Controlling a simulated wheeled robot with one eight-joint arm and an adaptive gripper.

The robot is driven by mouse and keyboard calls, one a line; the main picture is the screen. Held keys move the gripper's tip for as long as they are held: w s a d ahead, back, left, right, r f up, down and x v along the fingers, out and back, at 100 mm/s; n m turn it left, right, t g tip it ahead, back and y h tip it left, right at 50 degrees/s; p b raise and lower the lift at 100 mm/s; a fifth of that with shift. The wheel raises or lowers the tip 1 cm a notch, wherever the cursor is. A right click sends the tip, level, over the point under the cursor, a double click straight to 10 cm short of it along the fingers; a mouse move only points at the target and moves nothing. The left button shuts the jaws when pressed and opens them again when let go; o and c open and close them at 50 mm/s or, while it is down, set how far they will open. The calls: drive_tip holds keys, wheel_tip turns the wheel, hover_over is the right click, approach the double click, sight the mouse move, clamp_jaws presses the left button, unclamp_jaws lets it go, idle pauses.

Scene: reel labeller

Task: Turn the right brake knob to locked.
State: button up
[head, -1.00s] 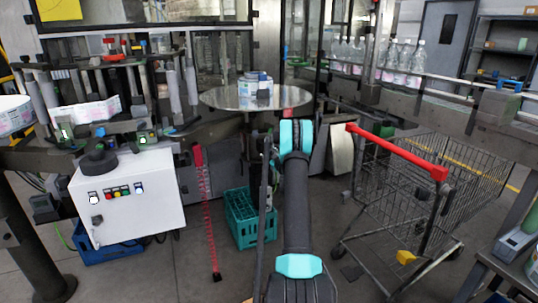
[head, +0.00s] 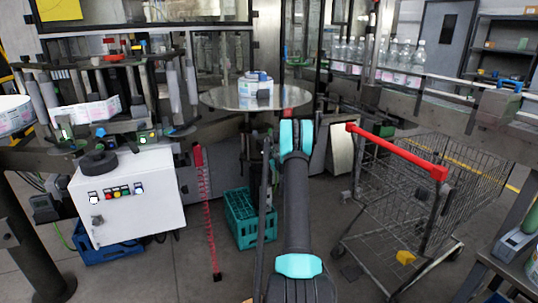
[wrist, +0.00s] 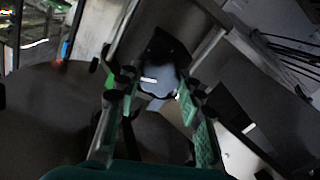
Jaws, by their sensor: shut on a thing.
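In the wrist view a dark knob (wrist: 160,58) with a short white mark sits between the fingertips of my gripper (wrist: 156,86). The fingers with green pads stand on either side of it, and my gripper is shut on it. The knob is in shadow, so its exact angle and any locked marking cannot be read. In the head view my dark arm with turquoise joint covers reaches forward at the middle, and it hides the gripper and the knob.
A round steel table (head: 225,98) carries labelled containers. A white control box (head: 130,205) stands left. A green crate (head: 245,222) is on the floor left of my arm. A shopping cart (head: 440,175) with a red handle stands close on the right.

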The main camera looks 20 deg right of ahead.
drive_tip(key=m, duration=0.4)
drive_tip(key=shift+m, duration=0.3)
drive_tip(key=m, duration=0.4)
drive_tip(key=shift+m, duration=0.3)
drive_tip(key=m, duration=0.4)
drive_tip(key=shift+m, duration=0.3)
drive_tip(key=m, duration=0.3)
drive_tip(key=shift+m, duration=0.3)
drive_tip(key=m, duration=0.3)
drive_tip(key=shift+m, duration=0.3)
drive_tip(key=m, duration=0.9)
drive_tip(key=shift+m, duration=1.9)
